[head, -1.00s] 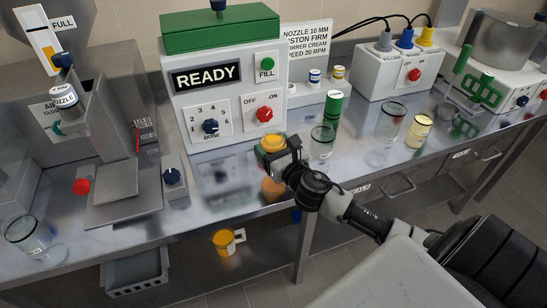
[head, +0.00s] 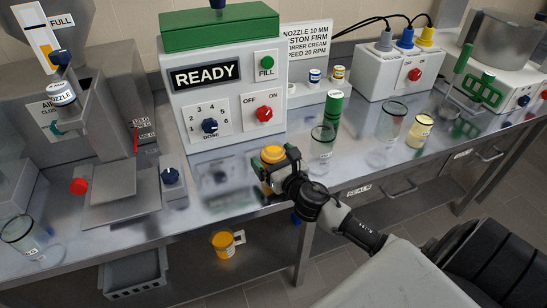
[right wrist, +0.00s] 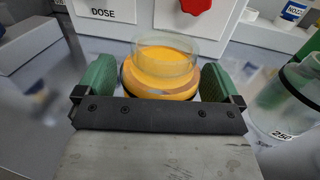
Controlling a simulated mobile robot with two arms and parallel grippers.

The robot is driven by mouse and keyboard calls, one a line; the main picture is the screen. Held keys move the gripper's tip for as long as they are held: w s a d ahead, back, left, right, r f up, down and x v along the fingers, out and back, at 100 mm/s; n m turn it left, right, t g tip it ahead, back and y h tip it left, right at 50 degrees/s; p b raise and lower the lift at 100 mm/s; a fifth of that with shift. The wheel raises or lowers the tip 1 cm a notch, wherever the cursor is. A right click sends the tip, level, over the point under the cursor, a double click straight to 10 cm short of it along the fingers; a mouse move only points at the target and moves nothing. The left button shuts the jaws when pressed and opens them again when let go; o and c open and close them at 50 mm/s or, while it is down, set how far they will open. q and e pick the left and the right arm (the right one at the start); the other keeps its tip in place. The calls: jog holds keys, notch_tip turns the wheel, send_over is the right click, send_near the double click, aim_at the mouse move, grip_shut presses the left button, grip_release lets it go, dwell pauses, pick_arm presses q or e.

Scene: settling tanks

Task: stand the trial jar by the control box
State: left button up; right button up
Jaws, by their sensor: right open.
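The trial jar, a clear jar with orange-yellow contents (head: 273,153), stands upright in front of the white control box (head: 194,103) with the READY display and green top. My right gripper (head: 279,168) is around the jar, its jaws open. In the right wrist view the jar (right wrist: 164,65) sits between the two green finger pads (right wrist: 160,82), with narrow gaps beside it. The jar's base is mostly hidden by the gripper, so its contact with the bench is not clearly shown. My left gripper is not in view.
A clear jar (head: 322,146) and a green cylinder (head: 333,106) stand right of the gripper. Another clear jar (head: 390,122) and a cream-filled jar (head: 419,132) stand farther right. A switch unit (head: 173,178) and filling machine are at left.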

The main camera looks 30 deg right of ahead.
jog(key=shift+r, duration=0.1)
jog(key=s+b, duration=0.2)
jog(key=s, duration=1)
jog(key=shift+a, duration=0.2)
